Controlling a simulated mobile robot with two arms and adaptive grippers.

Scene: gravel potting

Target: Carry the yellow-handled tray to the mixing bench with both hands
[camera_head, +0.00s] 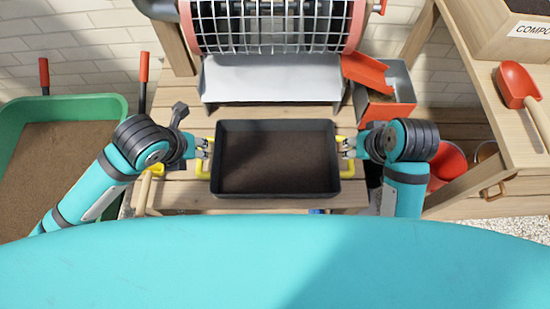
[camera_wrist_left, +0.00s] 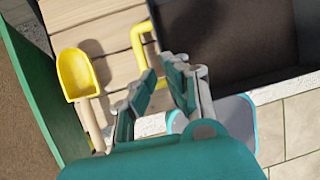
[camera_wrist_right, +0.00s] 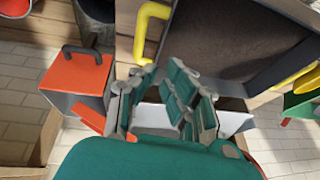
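The dark tray (camera_head: 275,193) with brown soil in it sits on a slatted wooden bench. It has a yellow handle on its left (camera_head: 203,173) and one on its right (camera_head: 348,172). My left gripper (camera_head: 203,147) is open beside the left handle. In the left wrist view this handle (camera_wrist_left: 137,45) lies beyond the open fingertips (camera_wrist_left: 165,82), not between them. My right gripper (camera_head: 346,147) is open beside the right handle. In the right wrist view this handle (camera_wrist_right: 141,30) lies just beyond the fingertips (camera_wrist_right: 160,75), apart from the pads.
A caged drum machine (camera_head: 270,25) with a grey chute (camera_head: 270,80) stands behind the tray. A grey-and-orange box (camera_head: 385,105) is at the back right. A green soil-filled tub (camera_head: 112,108) stands left. A wooden table (camera_head: 500,130) with a red scoop (camera_head: 515,85) is right.

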